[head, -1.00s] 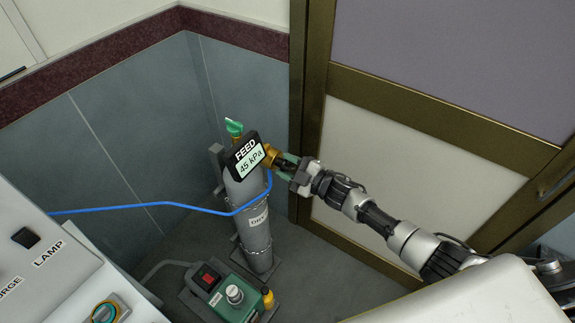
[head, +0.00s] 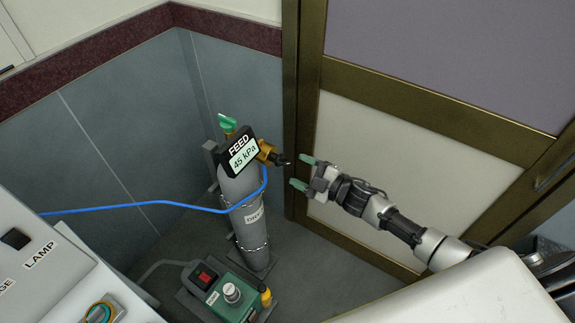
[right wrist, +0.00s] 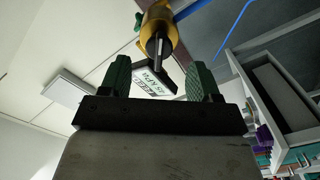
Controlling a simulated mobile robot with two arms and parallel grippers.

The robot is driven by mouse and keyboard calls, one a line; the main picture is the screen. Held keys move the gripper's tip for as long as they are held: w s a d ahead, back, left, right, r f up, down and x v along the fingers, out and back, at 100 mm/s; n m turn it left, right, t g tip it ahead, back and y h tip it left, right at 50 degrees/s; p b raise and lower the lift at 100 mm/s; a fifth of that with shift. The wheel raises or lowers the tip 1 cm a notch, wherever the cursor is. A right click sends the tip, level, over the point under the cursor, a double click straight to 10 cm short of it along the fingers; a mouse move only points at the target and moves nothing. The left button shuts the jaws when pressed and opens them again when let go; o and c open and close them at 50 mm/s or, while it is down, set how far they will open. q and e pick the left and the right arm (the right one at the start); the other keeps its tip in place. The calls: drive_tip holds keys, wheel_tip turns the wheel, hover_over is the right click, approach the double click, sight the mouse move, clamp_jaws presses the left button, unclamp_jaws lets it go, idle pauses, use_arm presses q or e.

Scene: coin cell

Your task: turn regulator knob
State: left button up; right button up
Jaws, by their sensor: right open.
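The regulator is a brass body (head: 266,150) on the grey gas cylinder (head: 242,192), with a dark knob (head: 280,159) pointing right. In the right wrist view the dark knob (right wrist: 158,48) sticks out of the brass body (right wrist: 157,18). A display (head: 243,153) beside it reads FEED 45 kPa. My right gripper (head: 302,172) is open and empty, with green fingertips a short gap to the right of the knob. In the right wrist view the knob lies between and beyond the two fingers (right wrist: 160,80). My left gripper is not in view.
A green valve handle (head: 228,124) tops the cylinder. A blue hose (head: 140,205) runs left from it. A green pump with a red switch (head: 205,277) stands on the floor in front. A white panel labelled LAMP (head: 40,262) is at lower left. A brass-framed door (head: 400,150) stands behind my right arm.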

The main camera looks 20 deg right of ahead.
drive_tip(key=shift+b+v, duration=0.35)
drive_tip(key=shift+v, duration=1.95)
drive_tip(key=s+d+f+m+g+h, duration=0.1)
drive_tip(key=s+d+f+m+h, duration=0.2)
drive_tip(key=f, duration=0.6)
drive_tip(key=s+d+f+m+g+h, duration=0.1)
drive_tip(key=s+f+m+g+h, duration=0.25)
drive_tip(key=f, duration=0.55)
drive_tip(key=s+d+f+m+t+h, duration=0.1)
drive_tip(key=s+d+f+m+h, duration=0.25)
drive_tip(key=f, duration=0.65)
drive_tip(key=s+a+f+m+g, duration=0.1)
drive_tip(key=s+f, duration=0.4)
drive_tip(key=s, duration=0.6)
drive_tip(key=s+a+f+m+g, duration=0.2)
drive_tip(key=s+a+f+g, duration=0.2)
drive_tip(key=s, duration=0.7)
drive_tip(key=s+a+f+m+g+h, duration=0.1)
drive_tip(key=s+a+f+m+g, duration=0.1)
drive_tip(key=s+f, duration=0.4)
drive_tip(key=s+a+g, duration=0.1)
drive_tip(key=s+g, duration=0.1)
drive_tip(key=s, duration=0.3)
drive_tip(key=shift+a+f+g+b, duration=0.15)
drive_tip(key=shift+f+g+b, duration=0.05)
drive_tip(key=shift+g+b, duration=0.15)
drive_tip(key=shift+o, duration=0.3)
